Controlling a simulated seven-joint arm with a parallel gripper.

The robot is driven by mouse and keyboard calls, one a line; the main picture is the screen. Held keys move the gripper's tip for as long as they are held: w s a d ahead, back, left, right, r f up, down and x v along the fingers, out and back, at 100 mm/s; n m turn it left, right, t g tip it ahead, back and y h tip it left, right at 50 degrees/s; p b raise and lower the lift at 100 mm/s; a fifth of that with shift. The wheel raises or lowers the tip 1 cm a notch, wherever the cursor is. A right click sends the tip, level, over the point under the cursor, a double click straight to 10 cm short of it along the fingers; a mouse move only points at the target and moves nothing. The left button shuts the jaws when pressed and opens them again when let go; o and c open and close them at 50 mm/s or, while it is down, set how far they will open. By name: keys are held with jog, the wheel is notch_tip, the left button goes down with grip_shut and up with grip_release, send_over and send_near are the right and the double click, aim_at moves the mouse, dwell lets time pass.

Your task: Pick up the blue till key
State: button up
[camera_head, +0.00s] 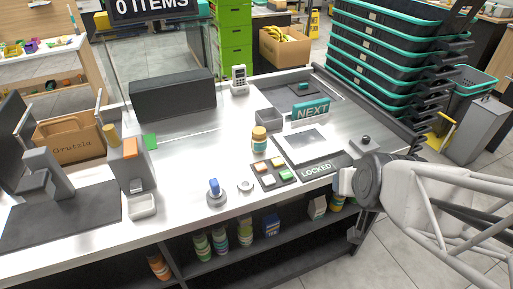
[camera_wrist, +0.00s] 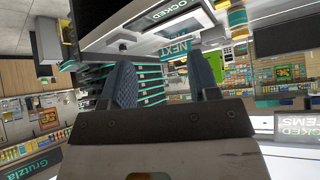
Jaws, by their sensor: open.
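The blue till key (camera_head: 214,184) stands upright in a round grey base (camera_head: 216,197) near the front edge of the metal counter, left of the button pad. I cannot make it out in the wrist view. My gripper (camera_wrist: 162,75) shows in the wrist view as two blue padded fingers, spread apart with nothing between them. In the head view my arm reaches in from the right, with its end by the counter's right front corner, well to the right of the key; its fingers are not clear there.
A white dish (camera_head: 142,206) and a scanner stand (camera_head: 130,165) are left. The counter behind the key is clear.

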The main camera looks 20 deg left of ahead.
jog(key=w+a+f+n+t+y, duration=0.1)
jog(key=a+f+n+t+y, duration=0.15)
jog(key=a, duration=0.75)
jog(key=n+t+y, duration=0.3)
jog(key=y, duration=0.4)
send_near(216, 187)
jog(key=shift+g, duration=0.25)
jog(key=x, duration=0.4)
jog(key=shift+w+d+r, duration=0.1)
jog(key=shift+w+d, duration=0.2)
jog(key=shift+w, duration=0.1)
jog(key=shift+s+a, duration=0.25)
jog(key=shift+s, duration=0.2)
jog(key=shift+w, duration=0.1)
jog(key=shift+x, duration=1.25)
jog(key=shift+x, duration=2.6)
